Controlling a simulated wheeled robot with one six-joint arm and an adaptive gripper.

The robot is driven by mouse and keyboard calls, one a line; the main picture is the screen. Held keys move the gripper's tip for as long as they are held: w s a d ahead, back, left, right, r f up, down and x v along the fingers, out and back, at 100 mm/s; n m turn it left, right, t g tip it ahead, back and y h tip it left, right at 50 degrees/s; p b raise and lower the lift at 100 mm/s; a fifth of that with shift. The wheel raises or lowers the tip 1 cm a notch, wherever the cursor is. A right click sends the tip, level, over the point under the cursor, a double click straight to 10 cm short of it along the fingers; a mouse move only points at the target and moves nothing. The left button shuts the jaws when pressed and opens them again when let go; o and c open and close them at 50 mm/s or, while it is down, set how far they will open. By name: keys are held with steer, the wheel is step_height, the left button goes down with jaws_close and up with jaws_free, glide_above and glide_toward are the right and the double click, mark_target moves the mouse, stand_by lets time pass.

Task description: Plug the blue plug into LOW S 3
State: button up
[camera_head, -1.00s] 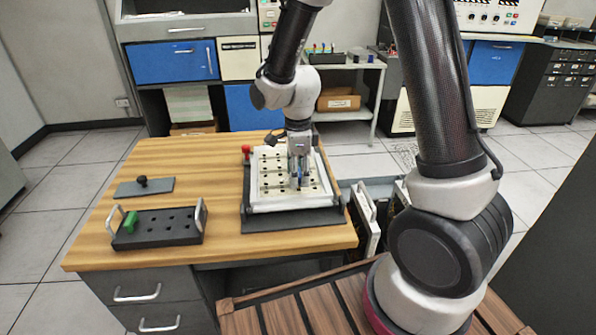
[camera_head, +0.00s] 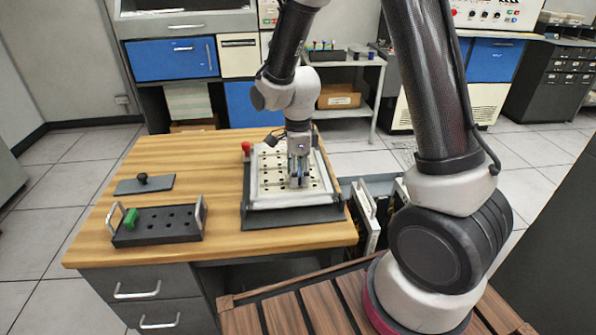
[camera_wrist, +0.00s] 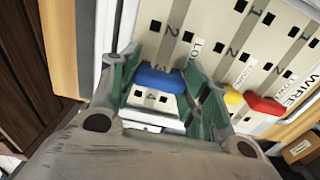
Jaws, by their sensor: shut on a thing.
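My gripper (camera_head: 298,184) points down over the front right part of the white panel (camera_head: 268,190). In the wrist view my gripper (camera_wrist: 160,92) is shut on the blue plug (camera_wrist: 160,78), with a green-padded finger at either side. The plug lies over the LOW column, between the printed 2 and the 4, covering the row there. The sockets beside the 4 show bare below it. I cannot tell whether the plug is seated or just above the panel (camera_wrist: 215,20).
In the wrist view a yellow plug (camera_wrist: 233,97) and a red plug (camera_wrist: 264,104) sit in columns to the right, the red one by the WIRE label. A black tray (camera_head: 160,235) with a green plug (camera_head: 131,219) and a grey plate with a black knob (camera_head: 142,180) stand left on the table.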

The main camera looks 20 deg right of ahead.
mark_target(298, 172)
steer(key=shift+f, duration=0.5)
steer(key=o, duration=0.9)
steer(key=shift+r, duration=0.1)
step_height(298, 172, up, 12)
steer(key=shift+f, duration=0.1)
